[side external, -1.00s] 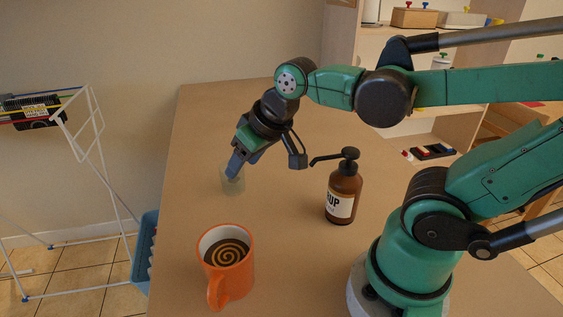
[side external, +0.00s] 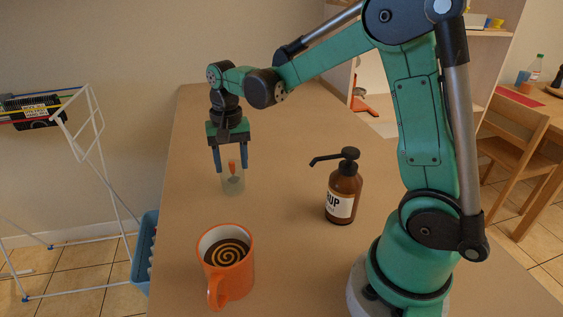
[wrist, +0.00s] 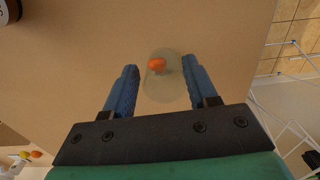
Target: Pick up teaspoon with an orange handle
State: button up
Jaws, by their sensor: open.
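The teaspoon (side external: 232,167) stands in a translucent cup (side external: 233,184) on the table, with its orange handle pointing up. In the wrist view the orange handle end (wrist: 157,63) shows inside the rim of the cup (wrist: 163,88). My gripper (side external: 231,171) points down over the cup, with its two blue fingers apart. In the side view the handle shows between the fingers. In the wrist view the fingers (wrist: 160,88) are open on either side of the cup and nothing is held. The spoon's lower part is blurred by the cup wall.
An orange mug (side external: 227,265) with a spiral-patterned drink stands at the front of the table. A brown pump bottle (side external: 343,187) stands to the right of the cup. A white drying rack (side external: 90,150) is off the left side. Bare table lies behind the bottle.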

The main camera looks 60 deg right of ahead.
jog(key=shift+f, duration=1)
grip_shut()
jog(key=shift+r, duration=0.1)
